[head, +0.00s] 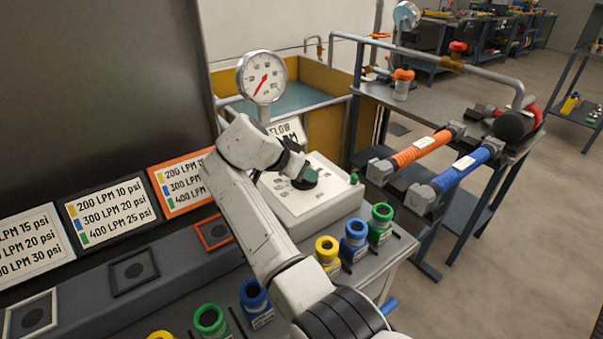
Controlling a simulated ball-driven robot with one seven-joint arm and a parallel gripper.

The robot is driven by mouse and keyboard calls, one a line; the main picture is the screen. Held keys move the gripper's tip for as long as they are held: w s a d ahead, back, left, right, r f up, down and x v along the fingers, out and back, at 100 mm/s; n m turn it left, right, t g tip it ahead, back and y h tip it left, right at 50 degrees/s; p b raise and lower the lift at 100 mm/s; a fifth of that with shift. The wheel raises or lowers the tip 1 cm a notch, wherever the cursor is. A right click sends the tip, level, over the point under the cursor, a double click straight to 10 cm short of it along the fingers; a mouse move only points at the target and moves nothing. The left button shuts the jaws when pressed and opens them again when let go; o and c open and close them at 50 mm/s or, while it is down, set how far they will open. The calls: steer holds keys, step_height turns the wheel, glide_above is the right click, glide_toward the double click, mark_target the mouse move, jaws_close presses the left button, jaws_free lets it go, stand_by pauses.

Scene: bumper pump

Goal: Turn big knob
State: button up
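A white control box (318,203) with printed markings stands on the grey bench. A dark green big knob (308,177) sits on its sloped top, partly hidden. My white arm reaches up from the bottom, and my gripper (294,166) is at the knob, over the upper left part of the box. The fingers are small and dark and blend with the knob, so I cannot tell whether they touch it or are closed on it. A small green knob (354,179) stands at the box's right corner. A round gauge (262,77) with a red needle stands behind the box.
Yellow (327,249), blue (356,232) and green (381,214) nozzles stand close in front of the box. Label cards (110,212) line the bench at left. Orange (414,152) and blue (462,170) hoses jut from the table at right.

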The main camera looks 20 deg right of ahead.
steer(key=shift+f, duration=0.2)
steer(key=o, duration=1)
steer(key=shift+o, duration=0.2)
steer(key=shift+r, duration=0.1)
steer(key=shift+a+r, duration=0.1)
steer(key=shift+r, duration=0.05)
steer(key=v, duration=1)
steer(key=shift+s+a+r, duration=0.1)
steer(key=shift+r, duration=0.1)
